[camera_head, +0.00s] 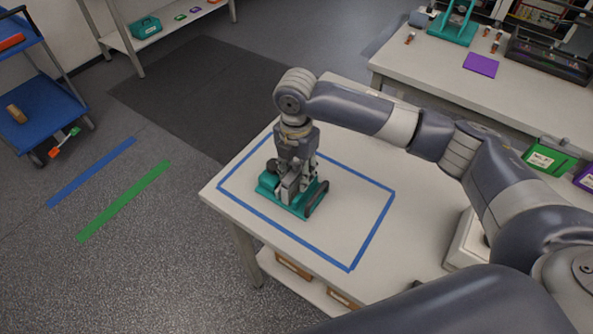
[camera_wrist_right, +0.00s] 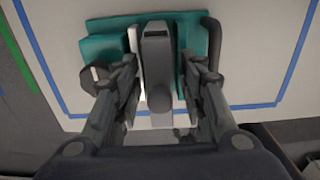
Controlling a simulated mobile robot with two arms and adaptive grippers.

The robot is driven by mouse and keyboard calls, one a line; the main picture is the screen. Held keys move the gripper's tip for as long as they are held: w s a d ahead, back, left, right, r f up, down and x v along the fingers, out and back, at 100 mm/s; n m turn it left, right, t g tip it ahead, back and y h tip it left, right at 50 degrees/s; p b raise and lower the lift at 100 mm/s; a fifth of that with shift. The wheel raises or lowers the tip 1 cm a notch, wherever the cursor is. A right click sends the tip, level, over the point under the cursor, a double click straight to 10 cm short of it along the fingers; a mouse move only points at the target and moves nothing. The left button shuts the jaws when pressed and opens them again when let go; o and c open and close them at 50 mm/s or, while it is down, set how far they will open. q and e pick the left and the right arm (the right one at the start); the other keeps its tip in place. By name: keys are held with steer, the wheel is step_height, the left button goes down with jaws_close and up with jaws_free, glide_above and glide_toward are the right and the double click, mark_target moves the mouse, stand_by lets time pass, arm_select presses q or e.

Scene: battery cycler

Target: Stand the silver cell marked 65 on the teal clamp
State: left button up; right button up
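The teal clamp (camera_head: 268,181) lies on the near table inside a blue tape outline; it also shows in the right wrist view (camera_wrist_right: 97,48). A grey upright block (camera_head: 291,190) stands at the clamp's middle, and it shows between my fingers in the right wrist view (camera_wrist_right: 156,65). I see no mark 65 on it and cannot tell whether it is the silver cell or a clamp part. My right gripper (camera_head: 297,176) points down over the clamp. Its fingers (camera_wrist_right: 160,66) are apart, one on each side of the block, with gaps visible. My left gripper is out of view.
The blue tape (camera_head: 372,234) encloses bare tabletop right of the clamp. The back bench (camera_head: 430,75) holds another teal fixture (camera_head: 453,28), small cylinders and a purple mat (camera_head: 481,64). A green bin (camera_head: 552,157) is at the right. A blue cart (camera_head: 45,100) stands far left.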

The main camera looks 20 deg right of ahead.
step_height(320, 180, up, 12)
steer(key=shift+r+b, duration=0.15)
steer(key=shift+b, duration=1.1)
steer(key=shift+a, duration=0.1)
